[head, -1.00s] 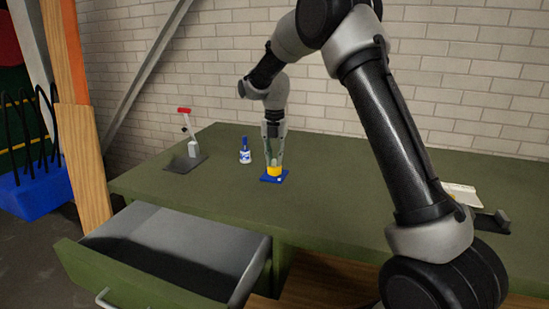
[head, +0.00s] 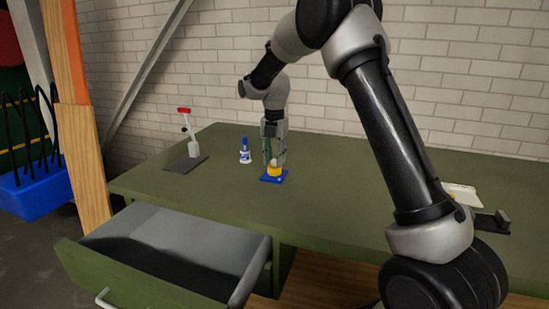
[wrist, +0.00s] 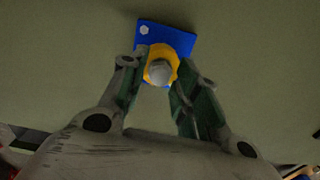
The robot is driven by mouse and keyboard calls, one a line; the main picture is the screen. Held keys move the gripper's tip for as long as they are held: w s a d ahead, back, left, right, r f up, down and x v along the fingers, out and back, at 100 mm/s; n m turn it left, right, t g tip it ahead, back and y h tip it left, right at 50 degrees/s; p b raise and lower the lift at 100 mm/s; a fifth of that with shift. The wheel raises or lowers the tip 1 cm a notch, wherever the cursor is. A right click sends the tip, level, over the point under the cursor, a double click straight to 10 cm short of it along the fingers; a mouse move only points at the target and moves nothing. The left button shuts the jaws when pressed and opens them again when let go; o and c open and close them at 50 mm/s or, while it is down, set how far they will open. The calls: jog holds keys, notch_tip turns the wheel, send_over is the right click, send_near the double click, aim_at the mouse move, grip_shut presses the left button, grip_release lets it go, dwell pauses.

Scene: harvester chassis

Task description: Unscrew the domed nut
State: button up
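The domed nut (wrist: 160,72) is a grey rounded cap on top of a yellow round post (wrist: 162,50). The post stands on a small blue plate (wrist: 183,42), and in the head view it shows on the bench (head: 275,171). My gripper (head: 274,160) points down over the post. In the wrist view its two fingers are spread to the left and right of the nut, with gaps between them and the nut. It is open and holds nothing. A small pale hex head (wrist: 144,29) sits at a corner of the blue plate.
A blue-and-white bottle (head: 245,154) stands left of the post. Further left is a red-handled clamp (head: 193,148) on a dark plate. A drawer (head: 160,255) hangs open below.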

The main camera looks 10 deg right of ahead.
jog(key=shift+m, duration=0.6)
jog(key=m, duration=0.5)
jog(key=shift+m, duration=0.4)
jog(key=m, duration=0.4)
jog(key=shift+m, duration=0.3)
jog(key=shift+m, duration=1.1)
jog(key=m, duration=0.3)
